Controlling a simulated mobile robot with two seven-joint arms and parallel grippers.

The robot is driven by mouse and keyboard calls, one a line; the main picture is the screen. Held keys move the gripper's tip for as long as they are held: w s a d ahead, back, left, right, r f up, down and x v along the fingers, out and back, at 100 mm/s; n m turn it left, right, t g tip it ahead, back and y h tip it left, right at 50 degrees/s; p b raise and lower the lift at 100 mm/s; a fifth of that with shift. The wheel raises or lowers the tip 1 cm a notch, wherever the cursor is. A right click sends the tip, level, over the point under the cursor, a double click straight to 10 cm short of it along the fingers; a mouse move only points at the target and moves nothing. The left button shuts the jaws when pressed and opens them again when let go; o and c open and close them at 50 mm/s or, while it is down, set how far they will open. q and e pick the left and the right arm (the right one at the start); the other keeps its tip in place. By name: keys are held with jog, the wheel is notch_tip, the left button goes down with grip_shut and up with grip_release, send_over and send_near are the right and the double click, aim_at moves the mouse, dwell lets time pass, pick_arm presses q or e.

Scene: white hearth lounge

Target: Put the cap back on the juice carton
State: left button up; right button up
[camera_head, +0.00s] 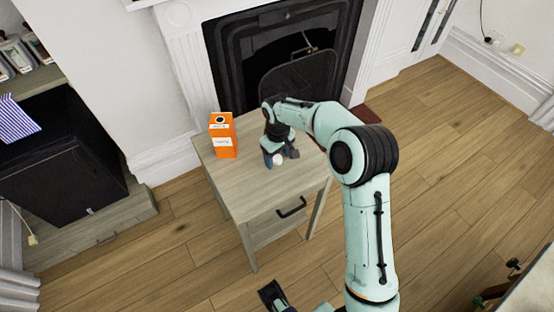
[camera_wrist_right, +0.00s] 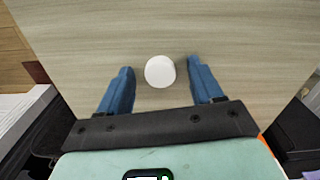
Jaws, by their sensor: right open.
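The orange juice carton (camera_head: 222,136) stands upright on the small wooden table, with a dark round opening on its top. The white round cap (camera_head: 278,160) lies on the tabletop to the right of the carton. My right gripper (camera_head: 280,161) is just above the cap.
The wooden table (camera_head: 228,182) has a front drawer and stands before a black fireplace (camera_head: 285,50). A black cabinet (camera_head: 62,145) is at left. Open wooden floor (camera_head: 440,150) lies to the right.

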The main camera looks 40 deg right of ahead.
aim_at(278, 159)
jog(key=shift+c, duration=0.4)
jog(key=c, duration=1)
jog(key=shift+r, duration=0.15)
jog(key=shift+c, duration=0.2)
pick_arm(q)
jog(key=r+p, duration=0.1)
jog(key=s+r+p, duration=0.1)
jog(key=r+p, duration=0.1)
jog(key=p, duration=0.1)
jog(key=shift+s+r+g, duration=0.15)
jog(key=shift+s+g, duration=0.1)
jog(key=shift+g, duration=0.05)
pick_arm(e)
notch_tip(278, 159, up, 20)
